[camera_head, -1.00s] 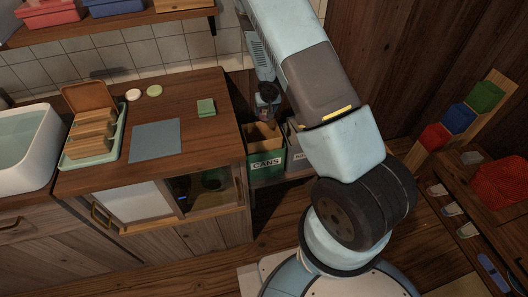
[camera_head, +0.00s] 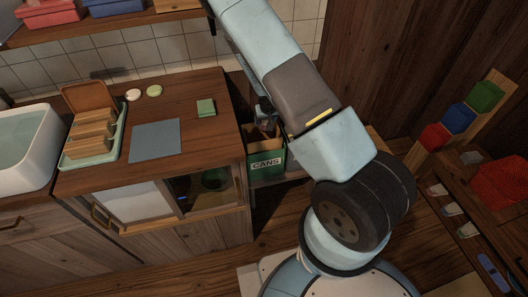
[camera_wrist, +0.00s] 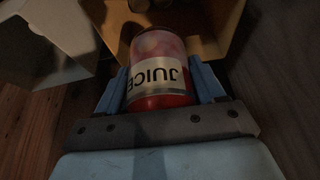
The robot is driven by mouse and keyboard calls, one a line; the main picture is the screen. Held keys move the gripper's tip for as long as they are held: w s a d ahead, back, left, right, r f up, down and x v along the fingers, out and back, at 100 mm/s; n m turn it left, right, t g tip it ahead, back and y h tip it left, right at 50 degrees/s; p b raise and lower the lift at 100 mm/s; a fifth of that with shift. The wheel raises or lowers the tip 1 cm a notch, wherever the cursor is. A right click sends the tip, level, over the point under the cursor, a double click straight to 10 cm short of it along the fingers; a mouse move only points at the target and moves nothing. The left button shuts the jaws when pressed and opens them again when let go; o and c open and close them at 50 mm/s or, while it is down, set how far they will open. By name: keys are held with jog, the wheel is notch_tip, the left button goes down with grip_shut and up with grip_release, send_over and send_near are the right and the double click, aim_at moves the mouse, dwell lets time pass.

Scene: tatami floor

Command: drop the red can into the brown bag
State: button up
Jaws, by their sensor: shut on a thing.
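The red can (camera_wrist: 158,70), with a pale label reading JUICE, is between the fingers of my gripper (camera_wrist: 162,82) in the wrist view. The fingers are shut on its sides. The open brown bag (camera_wrist: 222,28) is just beyond the can in the wrist view, with dark, round can-like things inside. In the head view, brown walls (camera_head: 252,142) show at a green bin marked CANS (camera_head: 265,164). My gripper (camera_head: 266,122) is above that bin, mostly hidden by my arm; the can cannot be made out there.
A pale box (camera_wrist: 45,42) stands beside the bag in the wrist view. The wooden counter (camera_head: 222,125) rises left of the green bin, holding a tray of brown pieces (camera_head: 92,143) and a blue-grey mat (camera_head: 156,140). Coloured blocks (camera_head: 459,118) are at right.

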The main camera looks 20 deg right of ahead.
jog(key=o, duration=1.1)
jog(key=shift+r, duration=0.1)
jog(key=shift+v, duration=6.7)
jog(key=shift+s, duration=0.1)
